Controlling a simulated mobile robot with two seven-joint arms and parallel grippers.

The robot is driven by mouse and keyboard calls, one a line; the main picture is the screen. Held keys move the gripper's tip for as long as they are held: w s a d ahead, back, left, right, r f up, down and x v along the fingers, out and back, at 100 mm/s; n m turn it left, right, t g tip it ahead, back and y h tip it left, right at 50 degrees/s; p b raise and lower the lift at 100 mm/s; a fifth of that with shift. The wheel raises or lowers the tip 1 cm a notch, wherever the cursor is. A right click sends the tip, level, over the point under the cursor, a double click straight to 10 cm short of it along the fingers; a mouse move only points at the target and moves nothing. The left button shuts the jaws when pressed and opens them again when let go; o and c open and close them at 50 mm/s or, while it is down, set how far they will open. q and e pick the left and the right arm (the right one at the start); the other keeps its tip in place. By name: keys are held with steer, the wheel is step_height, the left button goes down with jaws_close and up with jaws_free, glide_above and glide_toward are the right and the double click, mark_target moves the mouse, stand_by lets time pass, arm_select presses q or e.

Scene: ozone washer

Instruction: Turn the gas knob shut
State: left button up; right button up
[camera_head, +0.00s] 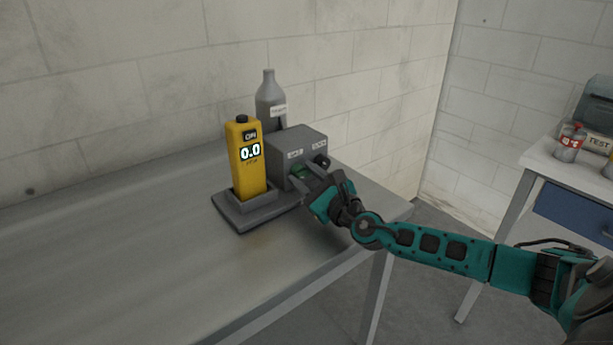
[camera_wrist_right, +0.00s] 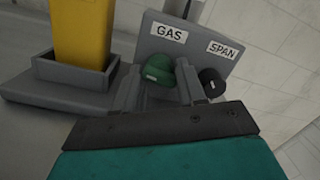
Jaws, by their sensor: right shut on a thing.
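The gas knob (camera_wrist_right: 158,69) is green and sits under the GAS label (camera_wrist_right: 169,32) on the front of a grey box (camera_head: 297,142). My right gripper (camera_wrist_right: 160,85) is at the box front, with one finger on each side of the green knob, shut on it. In the head view the green knob (camera_head: 299,172) shows partly between the fingers of the right gripper (camera_head: 305,180). My left gripper is not in view.
A yellow meter (camera_head: 245,165) reading 0.0 and ON stands in a grey cradle (camera_head: 240,213) left of the box. A grey bottle (camera_head: 269,98) stands behind. The left of the table (camera_head: 110,250) is clear. A second table (camera_head: 541,160) with cans is at right.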

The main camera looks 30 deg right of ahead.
steer(key=shift+n, duration=0.7)
steer(key=shift+a, duration=0.1)
steer(key=o, duration=0.9)
steer(key=s, duration=0.8)
steer(key=s+d+f, duration=0.1)
steer(key=s, duration=0.4)
steer(key=shift+f, duration=0.1)
